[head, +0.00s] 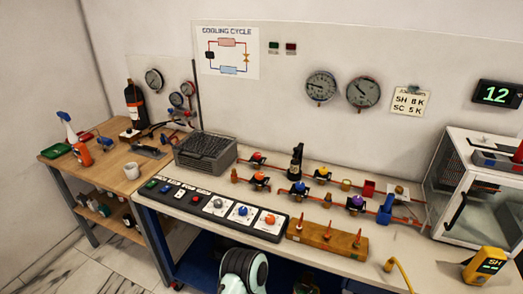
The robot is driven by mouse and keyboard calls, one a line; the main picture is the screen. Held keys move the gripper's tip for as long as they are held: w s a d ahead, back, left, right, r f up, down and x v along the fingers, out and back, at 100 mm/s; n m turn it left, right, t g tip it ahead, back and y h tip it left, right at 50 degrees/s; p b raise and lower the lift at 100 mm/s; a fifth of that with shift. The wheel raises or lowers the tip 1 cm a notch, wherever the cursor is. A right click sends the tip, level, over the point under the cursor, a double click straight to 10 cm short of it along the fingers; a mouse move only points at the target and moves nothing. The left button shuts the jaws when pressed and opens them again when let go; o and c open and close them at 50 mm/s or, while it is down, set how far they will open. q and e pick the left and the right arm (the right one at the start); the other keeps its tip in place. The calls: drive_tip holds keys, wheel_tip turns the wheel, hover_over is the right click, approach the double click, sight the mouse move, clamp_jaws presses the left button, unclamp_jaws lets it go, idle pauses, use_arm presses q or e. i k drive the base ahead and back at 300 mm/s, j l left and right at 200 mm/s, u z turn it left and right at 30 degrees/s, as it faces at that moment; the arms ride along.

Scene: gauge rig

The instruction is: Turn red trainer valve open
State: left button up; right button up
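Several small trainer valves with coloured knobs sit on copper pipes along the bench behind the control strip. A valve with a red knob (257,157) is at the back left of this group, just right of the grey condenser unit. A valve with an orange-looking knob (259,176) sits in front of it. The knobs are small here, and I cannot tell whether the red valve is open or shut. Neither of my grippers shows in the head view.
Valves with blue (299,187), yellow (322,173) and purple (356,201) knobs stand to the right. The black control strip (208,207) and a wooden block (327,237) line the front. A glass-sided cabinet (480,190) stands at right. Gauges (321,86) hang behind.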

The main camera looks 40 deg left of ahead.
sight(257, 155)
drive_tip(key=k+j+z, duration=0.1)
drive_tip(key=j, duration=0.25)
drive_tip(key=k+j+z, duration=0.1)
drive_tip(key=j, duration=0.25)
drive_tip(key=k+j+z, duration=0.1)
drive_tip(key=j, duration=0.2)
drive_tip(key=k+j, duration=0.15)
drive_tip(key=j, duration=0.2)
drive_tip(key=k+j, duration=0.1)
drive_tip(key=j, duration=0.25)
drive_tip(key=k+j, duration=0.15)
drive_tip(key=j, duration=0.2)
drive_tip(key=z, duration=0.05)
